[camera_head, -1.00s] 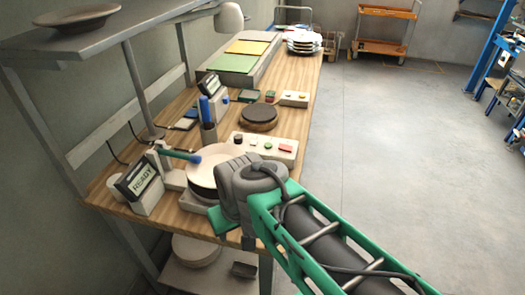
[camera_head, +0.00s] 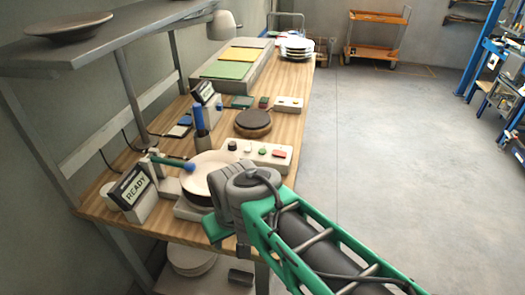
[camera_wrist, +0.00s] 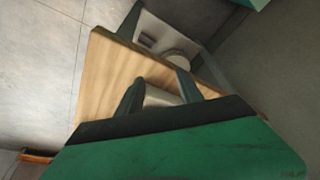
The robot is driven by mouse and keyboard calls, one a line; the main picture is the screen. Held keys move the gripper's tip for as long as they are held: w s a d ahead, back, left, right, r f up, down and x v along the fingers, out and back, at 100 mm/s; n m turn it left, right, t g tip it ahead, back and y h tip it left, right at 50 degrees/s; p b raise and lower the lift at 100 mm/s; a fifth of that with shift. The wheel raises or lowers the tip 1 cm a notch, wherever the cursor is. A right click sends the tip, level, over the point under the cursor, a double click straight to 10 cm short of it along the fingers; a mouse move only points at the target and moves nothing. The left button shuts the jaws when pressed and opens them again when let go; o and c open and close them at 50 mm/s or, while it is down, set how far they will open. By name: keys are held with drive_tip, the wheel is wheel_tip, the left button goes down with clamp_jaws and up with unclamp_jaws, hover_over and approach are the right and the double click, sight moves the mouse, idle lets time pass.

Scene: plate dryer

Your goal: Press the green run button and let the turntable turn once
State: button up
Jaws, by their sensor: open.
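The green run button (camera_head: 262,151) sits on a pale control box (camera_head: 286,161) on the bench, between a small button and a red button. A turntable (camera_head: 188,210) bearing a cream plate (camera_head: 203,166) stands in front of the box at the bench's near end. A blue-green stick on a stand reaches over the plate's left side. A display (camera_head: 132,187) reads READY. My gripper is at the near bench edge, its fingers largely hidden in the head view. In the wrist view my gripper (camera_wrist: 160,92) is open and empty, above the wooden bench corner.
A dark round disc (camera_head: 253,119) and a smaller button box (camera_head: 289,104) stand farther back. A pen holder (camera_head: 201,135) is left of the control box. Stacked plates (camera_head: 297,48) are at the far end. Open floor (camera_head: 400,150) lies to the right.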

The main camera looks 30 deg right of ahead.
clamp_jaws()
idle(1.5)
